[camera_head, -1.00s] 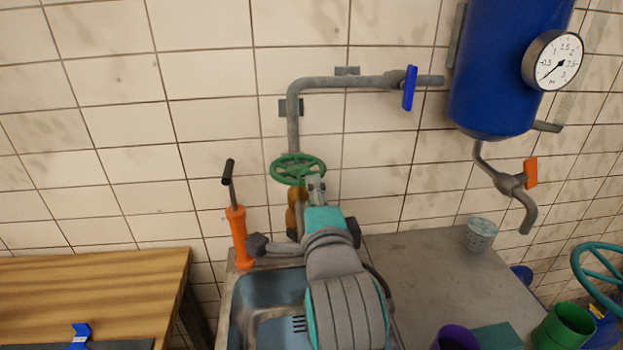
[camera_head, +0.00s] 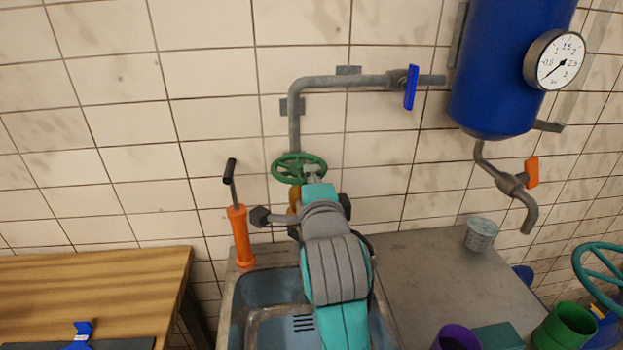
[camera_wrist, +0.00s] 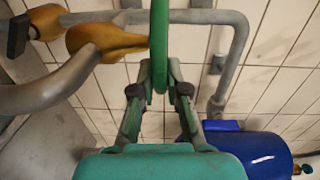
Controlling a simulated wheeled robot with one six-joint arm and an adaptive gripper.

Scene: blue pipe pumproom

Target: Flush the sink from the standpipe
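The sink (camera_head: 262,290) is a blue-grey basin at bottom centre in the head view, partly hidden by my arm. The standpipe is a grey pipe (camera_head: 294,130) that rises on the wall and bends right, with a green handwheel (camera_head: 287,158) and a blue lever (camera_head: 411,87). A curved grey spout (camera_head: 277,216) stands left of my arm over the sink's back edge. My gripper (camera_head: 312,174) is at the green handwheel. In the wrist view the handwheel's rim (camera_wrist: 159,45) passes between my fingertips (camera_wrist: 159,82). Whether both fingers press on it is not clear.
An orange hand pump (camera_head: 240,236) stands left of the sink, near a wooden table (camera_head: 95,285). A blue tank (camera_head: 495,70) with a gauge and an orange-handled tap (camera_head: 531,171) hangs at right. A perforated cup (camera_head: 481,234) stands on the grey counter (camera_head: 425,275).

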